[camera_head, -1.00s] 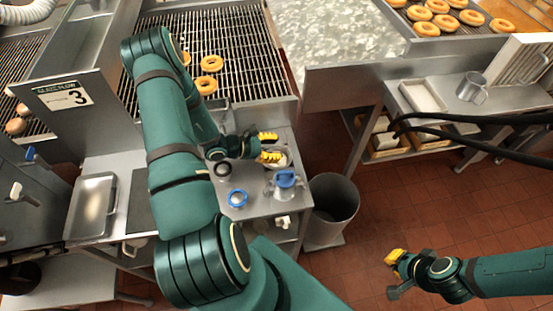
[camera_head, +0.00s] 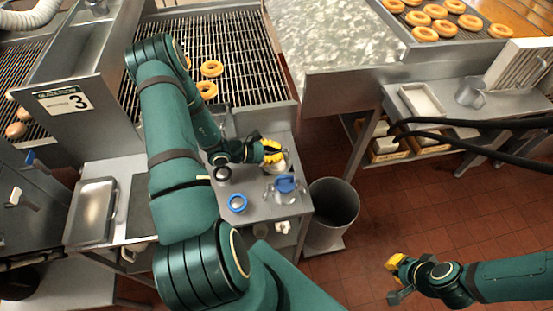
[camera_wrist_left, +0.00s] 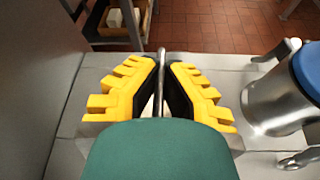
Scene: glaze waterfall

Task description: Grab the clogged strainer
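My left gripper (camera_head: 272,151) is over the small steel stand (camera_head: 262,207) in the head view. In the left wrist view, its yellow fingers (camera_wrist_left: 163,70) are closed around a thin upright metal rod, which I take as the handle of the clogged strainer (camera_wrist_left: 161,56). The strainer's mesh is hidden by the fingers and arm. A pale rounded part shows just beside the fingers in the head view, too small to make out. My right gripper (camera_head: 396,272) hangs over the floor at lower right, away from everything; its finger opening is unclear.
A blue-lidded metal jug (camera_head: 285,187) stands close to the left gripper. A blue-rimmed round piece (camera_head: 238,203) and a dark ring (camera_head: 222,173) lie on the stand. A grey bin (camera_head: 333,212) is right of it. Doughnuts (camera_head: 210,69) lie on the fryer grate behind.

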